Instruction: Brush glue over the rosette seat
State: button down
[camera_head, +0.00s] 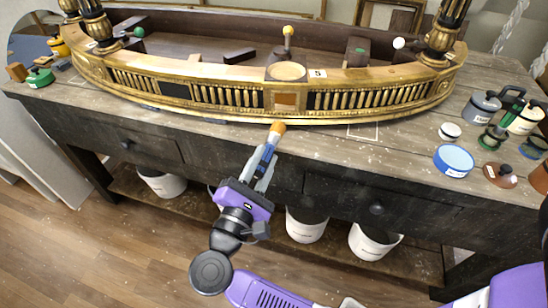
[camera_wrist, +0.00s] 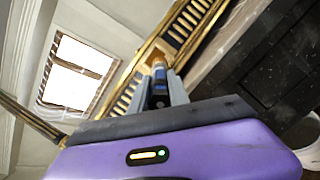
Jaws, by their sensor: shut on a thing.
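My gripper (camera_head: 266,168) is shut on a brush with a blue handle and tan-orange bristles (camera_head: 278,127). The brush points up and away from me, towards the gilt console (camera_head: 220,97). In the wrist view, the brush (camera_wrist: 159,78) sits between the grey fingers, with the gilt frieze behind it. The rosette seat appears to be the bare brown square (camera_head: 286,101) at the middle of the frieze. The bristle tip shows just below that square in the head view. I cannot tell whether it touches the console's lower edge. I see no clear glue on the square.
The console lies on a worn workbench (camera_head: 415,135). At the right stand a blue-lidded tin (camera_head: 453,160), a grey pot (camera_head: 481,107) and several small jars. A green pot (camera_head: 39,77) is at the far left. White buckets (camera_head: 306,224) stand on the shelf below.

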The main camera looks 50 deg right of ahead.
aim_at(273, 138)
jog(key=shift+w+d+p, duration=0.4)
jog(key=shift+w+d, duration=0.15)
jog(key=shift+d, duration=0.3)
jog(key=shift+w+d+p, duration=0.4)
jog(key=shift+w+d, duration=0.15)
jog(key=shift+d, duration=0.25)
jog(key=shift+w+d+p, duration=0.4)
jog(key=shift+w+d, duration=0.15)
jog(key=shift+d, duration=0.3)
jog(key=shift+w+d+b, duration=0.45)
jog(key=shift+d+b, duration=0.05)
jog(key=shift+d, duration=0.05)
jog(key=shift+s+d+b, duration=0.15)
jog(key=shift+s+d, duration=0.1)
jog(key=shift+s, duration=0.2)
jog(key=shift+s+d+b, duration=0.15)
jog(key=shift+s+d, duration=0.05)
jog(key=shift+s, duration=0.25)
jog(key=shift+f, duration=0.15)
jog(key=shift+w+b, duration=0.1)
jog(key=shift+b, duration=0.35)
